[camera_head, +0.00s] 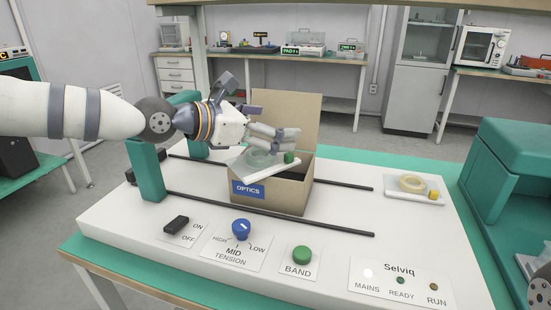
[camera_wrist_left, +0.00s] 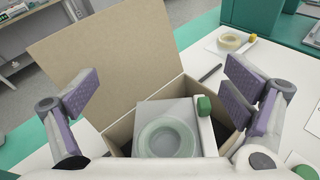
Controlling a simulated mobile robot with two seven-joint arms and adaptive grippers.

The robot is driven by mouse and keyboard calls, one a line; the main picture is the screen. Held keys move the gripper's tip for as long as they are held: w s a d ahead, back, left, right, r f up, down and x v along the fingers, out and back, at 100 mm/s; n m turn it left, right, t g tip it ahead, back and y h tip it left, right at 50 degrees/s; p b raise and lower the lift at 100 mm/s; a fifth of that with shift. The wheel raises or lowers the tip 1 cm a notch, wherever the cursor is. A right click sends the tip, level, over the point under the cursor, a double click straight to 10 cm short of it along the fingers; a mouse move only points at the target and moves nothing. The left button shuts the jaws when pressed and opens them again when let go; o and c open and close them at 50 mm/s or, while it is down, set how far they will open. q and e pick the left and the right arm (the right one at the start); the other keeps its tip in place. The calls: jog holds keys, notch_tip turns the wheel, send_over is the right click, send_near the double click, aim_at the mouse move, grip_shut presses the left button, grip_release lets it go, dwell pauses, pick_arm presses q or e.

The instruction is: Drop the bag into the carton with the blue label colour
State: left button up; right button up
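The open cardboard carton (camera_head: 293,195) with the blue OPTICS label (camera_head: 248,189) stands on the white machine top, its back flap raised. The bag (camera_wrist_left: 186,108), a pale flat packet with a clear greenish ring and a green block, is at the carton's mouth. In the head view the bag (camera_head: 240,166) is tilted and overlaps the front rim; whether it rests there or is in the air, I cannot tell. My left gripper (camera_head: 277,137) is just above. In the left wrist view its fingers (camera_wrist_left: 163,94) are wide apart and do not touch the bag.
A second packet with a yellowish ring (camera_head: 412,184) and yellow block lies to the right on the white top. Dark rails (camera_head: 340,231) run beside the carton. A blue knob (camera_head: 241,229) and green button (camera_head: 302,255) are in front. A teal housing (camera_head: 510,170) stands at right.

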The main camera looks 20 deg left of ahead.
dwell(0.3)
pick_arm(q)
jog(key=v, duration=1.2)
